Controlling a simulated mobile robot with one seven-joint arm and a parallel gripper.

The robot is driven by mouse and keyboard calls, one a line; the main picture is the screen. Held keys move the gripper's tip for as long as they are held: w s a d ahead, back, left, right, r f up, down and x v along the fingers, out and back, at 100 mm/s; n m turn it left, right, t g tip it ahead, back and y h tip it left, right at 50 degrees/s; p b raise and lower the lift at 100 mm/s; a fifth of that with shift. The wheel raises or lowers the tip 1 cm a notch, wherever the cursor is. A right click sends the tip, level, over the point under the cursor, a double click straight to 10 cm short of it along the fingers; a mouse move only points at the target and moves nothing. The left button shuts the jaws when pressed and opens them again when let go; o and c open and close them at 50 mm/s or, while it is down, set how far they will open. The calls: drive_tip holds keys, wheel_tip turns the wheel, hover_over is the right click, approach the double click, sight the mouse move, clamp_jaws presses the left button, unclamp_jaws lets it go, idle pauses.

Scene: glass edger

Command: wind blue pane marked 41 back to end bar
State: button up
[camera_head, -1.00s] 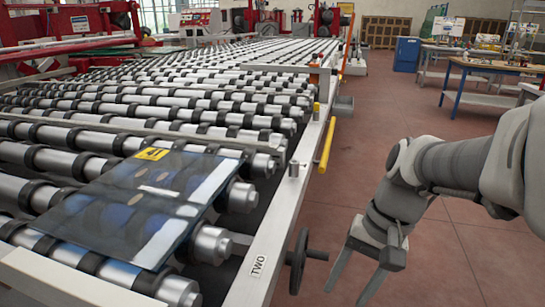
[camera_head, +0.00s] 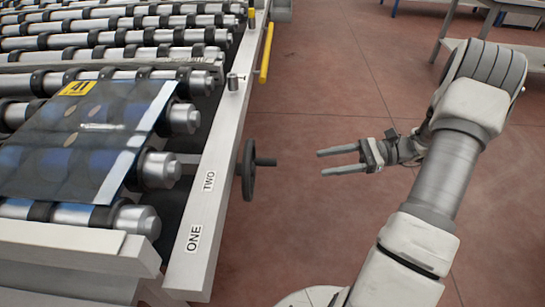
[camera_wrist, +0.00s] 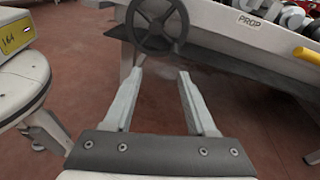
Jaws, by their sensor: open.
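The dark blue glass pane (camera_head: 85,140) with a yellow 41 label (camera_head: 77,88) lies flat on the rollers at the left of the head view; its left side is cut off. A pale bar (camera_head: 60,246) crosses the near end of the bed, with a roller showing between it and the pane. A dark handwheel (camera_head: 248,172) with a crank handle (camera_head: 266,162) sits on the rail's outer side. My gripper (camera_head: 319,162) is open and empty, right of the handle, apart from it and pointing at it. In the wrist view the handwheel (camera_wrist: 157,44) shows beyond the fingertips (camera_wrist: 160,72).
The pale rail (camera_head: 215,155) carries the labels TWO (camera_head: 209,181) and ONE (camera_head: 193,238). A yellow bar (camera_head: 267,54) runs along its outer side farther back. A PROP label shows in the wrist view (camera_wrist: 249,22). Red floor right of the rail is clear; a table (camera_head: 470,55) stands at the back right.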

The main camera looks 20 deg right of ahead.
sight(272, 159)
drive_tip(key=w+a+b, duration=0.1)
drive_tip(key=w+a, duration=0.1)
drive_tip(key=a, duration=0.2)
drive_tip(key=w+a+f+m+t+b, duration=0.1)
drive_tip(key=a, duration=0.4)
drive_tip(key=w+a+f+m+t+y+b, duration=0.1)
drive_tip(key=w+a, duration=0.1)
drive_tip(key=a, duration=0.2)
drive_tip(key=shift+w+a+f, duration=0.1)
drive_tip(key=shift+w+a, duration=0.05)
drive_tip(key=shift+w, duration=0.2)
clamp_jaws()
idle(1.3)
